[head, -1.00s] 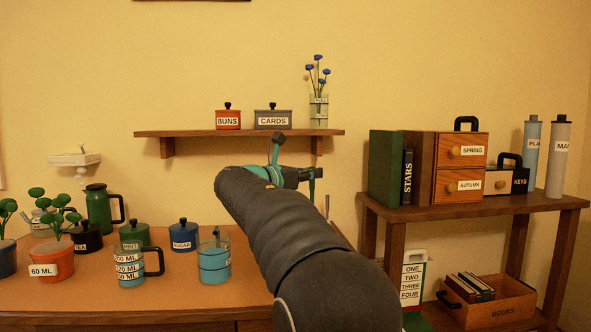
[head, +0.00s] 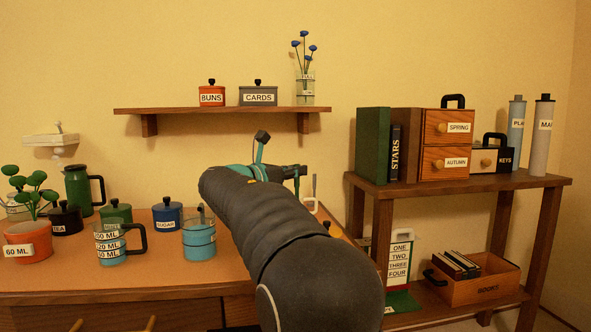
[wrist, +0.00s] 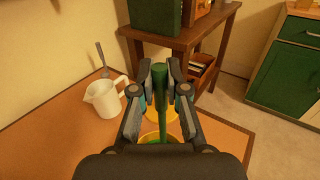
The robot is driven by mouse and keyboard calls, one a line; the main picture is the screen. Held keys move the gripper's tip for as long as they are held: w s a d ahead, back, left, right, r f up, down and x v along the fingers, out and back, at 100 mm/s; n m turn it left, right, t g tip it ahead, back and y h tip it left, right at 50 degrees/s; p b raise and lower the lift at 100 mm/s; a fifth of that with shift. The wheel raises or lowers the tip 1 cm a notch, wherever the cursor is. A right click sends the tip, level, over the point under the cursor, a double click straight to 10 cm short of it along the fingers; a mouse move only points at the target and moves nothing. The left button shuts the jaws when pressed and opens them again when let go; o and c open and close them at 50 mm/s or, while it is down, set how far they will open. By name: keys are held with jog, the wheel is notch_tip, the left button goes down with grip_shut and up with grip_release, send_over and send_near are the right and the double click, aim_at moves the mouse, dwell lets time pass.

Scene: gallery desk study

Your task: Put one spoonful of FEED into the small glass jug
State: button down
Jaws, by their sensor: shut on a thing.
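My gripper (wrist: 160,72) is shut on a green handle (wrist: 161,98), which stands between the fingers. Its lower end is over or in a yellow-rimmed round vessel (wrist: 147,137) with green inside; my wrist hides part of it, and I cannot tell whether they touch. My gripper also shows in the head view (head: 301,172), beyond my arm. A clear jug (head: 109,243) with ML labels and a black handle stands at the left of the desk. A clear vessel (head: 199,238) with blue bands stands to its right. No FEED label is readable.
A white jug (wrist: 104,98) stands left of my gripper, a grey utensil (wrist: 102,55) behind it. A wooden side table (head: 460,186) with books and drawers stands at the right. Sugar (head: 167,217) and tea (head: 65,219) pots and plants crowd the desk's left.

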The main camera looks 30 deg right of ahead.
aim_at(295, 185)
jog(key=shift+f+b, duration=0.9)
jog(key=shift+f, duration=1)
notch_tip(295, 185, up, 6)
jog(key=p, duration=0.5)
jog(key=shift+f+p, duration=0.15)
jog(key=shift+p, duration=0.2)
jog(key=shift+r+p, duration=0.45)
jog(key=shift+r, duration=0.65)
jog(key=shift+s+f, duration=0.1)
